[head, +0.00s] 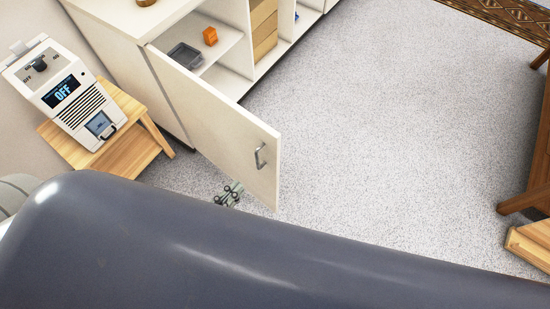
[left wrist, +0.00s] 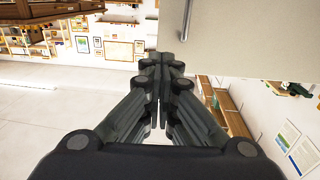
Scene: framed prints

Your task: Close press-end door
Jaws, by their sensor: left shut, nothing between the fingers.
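The press-end door (head: 215,125) is the cream cabinet door beside the press, and it stands wide open. Its metal handle (head: 261,156) is near the free edge. My left gripper (head: 228,194) shows small at the door's lower edge, on the handle-face side in the picture. In the left wrist view its fingers (left wrist: 163,64) are shut and empty. The door panel (left wrist: 250,40) fills the upper right there, with the handle (left wrist: 186,20) above the fingertips. I cannot tell whether they touch the door. My right gripper is not in view.
The open cabinet (head: 225,75) holds a grey tray (head: 185,56) and an orange item (head: 210,36). Speckled floor (head: 390,120) is clear to the right; wooden furniture (head: 535,150) stands at the far right.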

